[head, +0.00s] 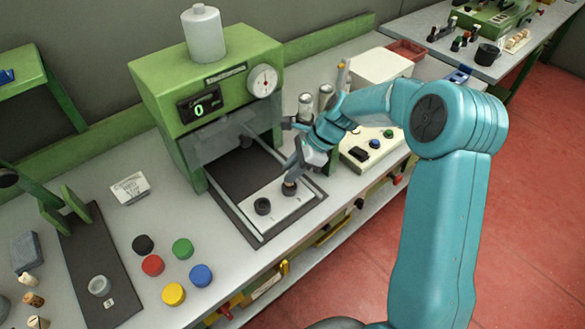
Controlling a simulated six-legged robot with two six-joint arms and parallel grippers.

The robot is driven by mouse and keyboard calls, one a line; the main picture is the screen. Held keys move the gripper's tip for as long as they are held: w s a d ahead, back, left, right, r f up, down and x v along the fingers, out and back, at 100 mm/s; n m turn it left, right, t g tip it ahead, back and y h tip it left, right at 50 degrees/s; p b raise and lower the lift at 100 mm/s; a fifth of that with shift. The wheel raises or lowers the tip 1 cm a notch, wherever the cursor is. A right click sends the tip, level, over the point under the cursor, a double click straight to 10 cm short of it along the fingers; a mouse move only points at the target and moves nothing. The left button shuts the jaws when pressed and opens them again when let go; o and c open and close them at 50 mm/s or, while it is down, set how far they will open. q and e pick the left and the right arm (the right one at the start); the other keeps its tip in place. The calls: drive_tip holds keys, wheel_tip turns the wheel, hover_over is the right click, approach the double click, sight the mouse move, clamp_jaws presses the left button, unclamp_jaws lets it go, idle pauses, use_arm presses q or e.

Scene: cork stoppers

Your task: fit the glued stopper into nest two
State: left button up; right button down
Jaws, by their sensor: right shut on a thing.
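My right gripper (294,174) reaches down over the white nest plate (278,210) at the front of the green press (210,85). It is shut on a small brownish piece, which appears to be the stopper (290,184), at the right-hand dark nest. The fingers hide most of the piece, so I cannot tell whether it is seated or just above the nest. The left-hand nest (262,206) is a dark ring with nothing standing up in it. My left gripper is not in view.
The press's clear guard (225,138) hangs behind the plate. Coloured caps (182,249) lie on the bench at the left front. A dark fixture board (95,270) and loose corks (34,299) are further left. A control box (372,142) stands right of the plate.

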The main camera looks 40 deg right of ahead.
drive_tip(key=shift+p, duration=0.3)
idle(0.6)
drive_tip(key=shift+f+b, duration=0.7)
drive_tip(key=shift+f, duration=0.65)
idle(1.2)
drive_tip(key=c, duration=0.9)
unclamp_jaws()
drive_tip(key=v, duration=1.6)
drive_tip(key=shift+r+b, duration=0.15)
drive_tip(key=shift+b, duration=0.2)
drive_tip(key=shift+s, duration=0.1)
